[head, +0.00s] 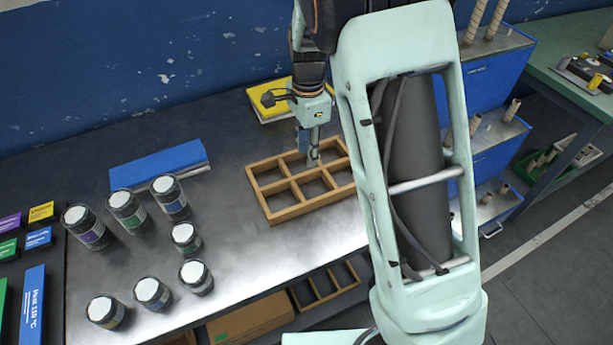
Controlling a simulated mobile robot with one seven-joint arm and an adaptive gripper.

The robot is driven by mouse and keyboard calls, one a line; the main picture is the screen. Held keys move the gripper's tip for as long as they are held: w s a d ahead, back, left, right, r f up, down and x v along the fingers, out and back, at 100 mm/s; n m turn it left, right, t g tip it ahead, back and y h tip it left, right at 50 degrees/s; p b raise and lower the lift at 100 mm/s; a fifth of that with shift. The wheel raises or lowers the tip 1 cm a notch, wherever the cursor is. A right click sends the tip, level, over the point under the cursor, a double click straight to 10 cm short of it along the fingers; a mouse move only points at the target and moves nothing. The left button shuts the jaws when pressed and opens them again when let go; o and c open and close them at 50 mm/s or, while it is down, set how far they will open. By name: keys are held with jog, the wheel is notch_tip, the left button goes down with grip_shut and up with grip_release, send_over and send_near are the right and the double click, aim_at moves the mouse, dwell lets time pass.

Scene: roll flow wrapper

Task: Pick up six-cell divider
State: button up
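The six-cell divider (284,213) is a light wooden frame with several open square cells, lying flat on the grey metal table. Part of its right side is hidden behind my arm. My gripper (311,160) points down over the far part of the divider, at its far rim and inner slats. I cannot tell whether its fingers touch the wood or are apart from it. The finger gap is too small to make out.
Several dark jars with white lids (127,208) stand left of the divider. A blue box (160,166) lies behind them, and a yellow item (277,104) sits behind my gripper. Another wooden divider (340,284) is on a lower shelf. Blue bins (488,80) stand at right.

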aim_at(307, 172)
notch_tip(307, 172, down, 8)
jog(key=shift+s+f, duration=0.1)
dwell(0.4)
grip_shut()
